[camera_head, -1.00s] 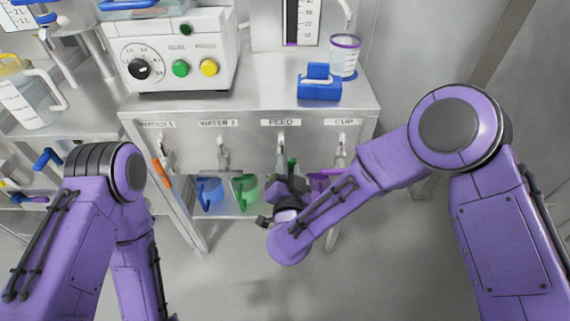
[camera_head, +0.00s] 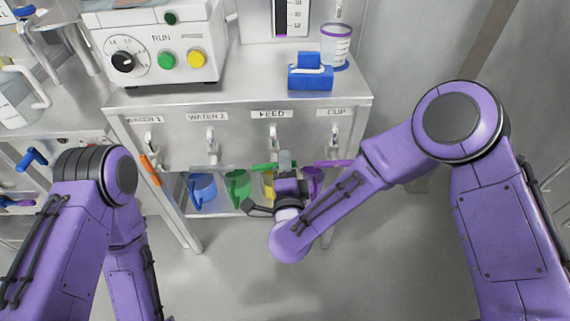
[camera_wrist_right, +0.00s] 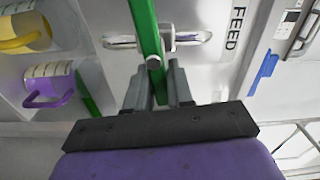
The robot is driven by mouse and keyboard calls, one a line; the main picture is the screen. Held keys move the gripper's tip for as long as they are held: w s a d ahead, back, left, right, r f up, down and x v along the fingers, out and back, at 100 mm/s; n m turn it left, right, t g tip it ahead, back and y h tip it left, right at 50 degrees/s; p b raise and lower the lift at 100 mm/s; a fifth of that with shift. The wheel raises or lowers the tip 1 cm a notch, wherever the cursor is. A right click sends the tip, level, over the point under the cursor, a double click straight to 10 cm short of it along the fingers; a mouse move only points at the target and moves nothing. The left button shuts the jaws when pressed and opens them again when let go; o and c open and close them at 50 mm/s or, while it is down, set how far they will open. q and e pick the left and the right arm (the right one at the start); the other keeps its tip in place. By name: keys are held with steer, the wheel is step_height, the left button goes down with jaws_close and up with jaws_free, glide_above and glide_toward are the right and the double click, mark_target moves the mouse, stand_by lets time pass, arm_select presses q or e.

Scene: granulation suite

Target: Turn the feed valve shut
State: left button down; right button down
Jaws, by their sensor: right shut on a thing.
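The feed valve has a green lever handle (camera_head: 265,167) below the FEED label (camera_head: 272,114) on the steel cabinet front. In the head view the handle lies roughly level, crosswise under its metal spout. My right gripper (camera_head: 285,163) is at the handle's right part, partly hidden by its own wrist. In the right wrist view, the green handle (camera_wrist_right: 147,30) runs down to the fingertips of my right gripper (camera_wrist_right: 158,80), which is shut on it. The FEED label (camera_wrist_right: 236,27) is beside it. My left arm is at the left, its gripper out of frame.
The orange handle (camera_head: 149,170) and the purple cup valve handle (camera_head: 333,163) flank the feed valve. Blue (camera_head: 201,192) and green jugs (camera_head: 237,187) stand on the shelf below. The floor in front is clear.

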steer(key=shift+f+m, duration=0.2)
steer(key=shift+m, duration=0.4)
steer(key=c, duration=1.1)
jaws_free()
steer(key=s, duration=1)
steer(key=shift+s, duration=0.3)
